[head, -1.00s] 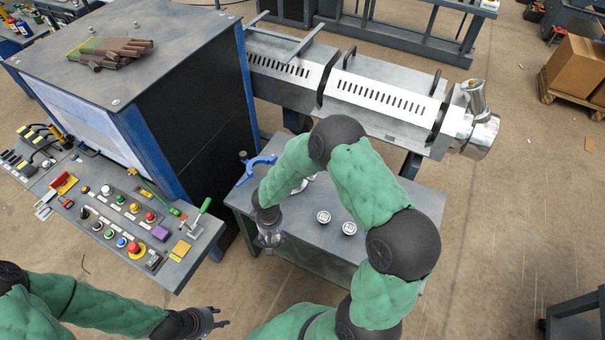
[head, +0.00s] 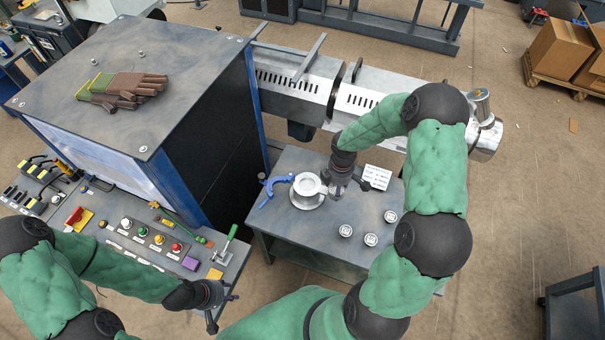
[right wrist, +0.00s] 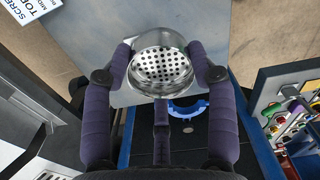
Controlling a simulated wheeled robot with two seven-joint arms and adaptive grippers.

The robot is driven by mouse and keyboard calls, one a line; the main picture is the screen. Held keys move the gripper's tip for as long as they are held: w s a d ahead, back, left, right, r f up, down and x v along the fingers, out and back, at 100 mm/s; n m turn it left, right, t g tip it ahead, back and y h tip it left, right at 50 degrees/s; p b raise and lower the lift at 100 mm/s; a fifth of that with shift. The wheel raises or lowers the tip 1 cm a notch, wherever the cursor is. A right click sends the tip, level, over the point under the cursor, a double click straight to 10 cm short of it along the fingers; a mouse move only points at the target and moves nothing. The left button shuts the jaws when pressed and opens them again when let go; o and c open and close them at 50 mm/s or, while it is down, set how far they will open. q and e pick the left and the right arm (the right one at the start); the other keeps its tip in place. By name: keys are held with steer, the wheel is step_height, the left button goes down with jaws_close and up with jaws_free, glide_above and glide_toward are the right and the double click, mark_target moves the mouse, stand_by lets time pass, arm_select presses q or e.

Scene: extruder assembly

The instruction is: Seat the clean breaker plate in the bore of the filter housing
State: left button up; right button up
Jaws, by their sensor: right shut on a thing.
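The filter housing (head: 308,201) is a pale metal ring on a wider flange, standing on the small table with its bore facing up. My right gripper (head: 339,190) is just right of it, over the table. My left gripper (head: 228,291) is open and empty by the control panel.
A blue curved tool (head: 276,184) lies left of the housing and also shows in the right wrist view (right wrist: 188,108). Several small discs (head: 371,240) sit at the table's front right. A printed card (head: 375,177) lies behind them. The table's front left is clear.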

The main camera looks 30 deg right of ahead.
steer(key=shift+w+d+r+n+p, duration=0.3)
steer(key=shift+d+r+n, duration=0.2)
steer(key=shift+d+r, duration=0.25)
steer(key=shift+w, duration=0.25)
steer(key=w+a+f+b, duration=0.1)
steer(key=w+a+f, duration=0.25)
steer(key=w, duration=0.35)
steer(key=b, duration=0.1)
glide_above(307, 185)
steer(key=f, duration=0.5)
steer(key=shift+s+d+f, duration=0.1)
steer(key=shift+s+f, duration=0.1)
steer(key=shift+f, duration=0.2)
steer(key=shift+w+f, duration=0.1)
steer(key=shift+f, duration=0.15)
arm_select(q)
steer(key=shift+w+f+b, duration=0.4)
steer(key=shift+w+f, duration=0.2)
steer(key=shift+f, duration=0.25)
arm_select(e)
steer(key=shift+f, duration=1.5)
arm_select(q)
steer(key=shift+f, duration=0.1)
arm_select(e)
steer(key=shift+f, duration=0.1)
steer(key=o, duration=1.5)
steer(key=shift+f, duration=0.1)
steer(key=shift+o, duration=0.2)
